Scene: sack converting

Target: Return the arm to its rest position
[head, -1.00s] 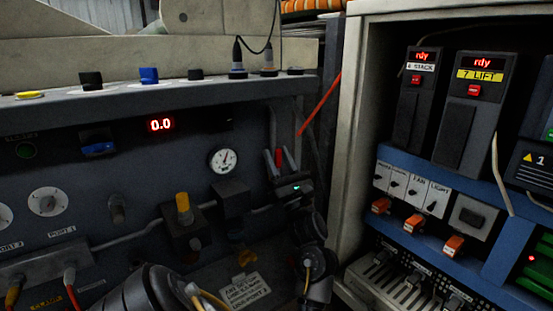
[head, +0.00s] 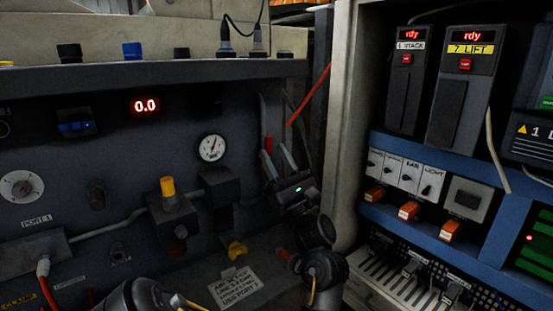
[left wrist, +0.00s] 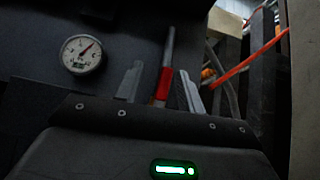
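My left gripper (head: 276,157) is in front of the dark panel, right of the round pressure gauge (head: 212,147), with its fingers pointing up. In the left wrist view my left gripper (left wrist: 158,80) has its two fingers apart. A grey rod with a red band (left wrist: 164,82) shows between them in the picture, with gaps on both sides, and nothing appears held. The gauge also shows in the left wrist view (left wrist: 82,54), left of the fingers. My right gripper is not in view.
A yellow-capped valve (head: 168,188) and a dark block (head: 217,188) stand out from the panel left of the gripper. A pale cabinet post (head: 347,120) stands to the right, beside a blue control rack (head: 400,210). A red hose (head: 308,97) slants behind.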

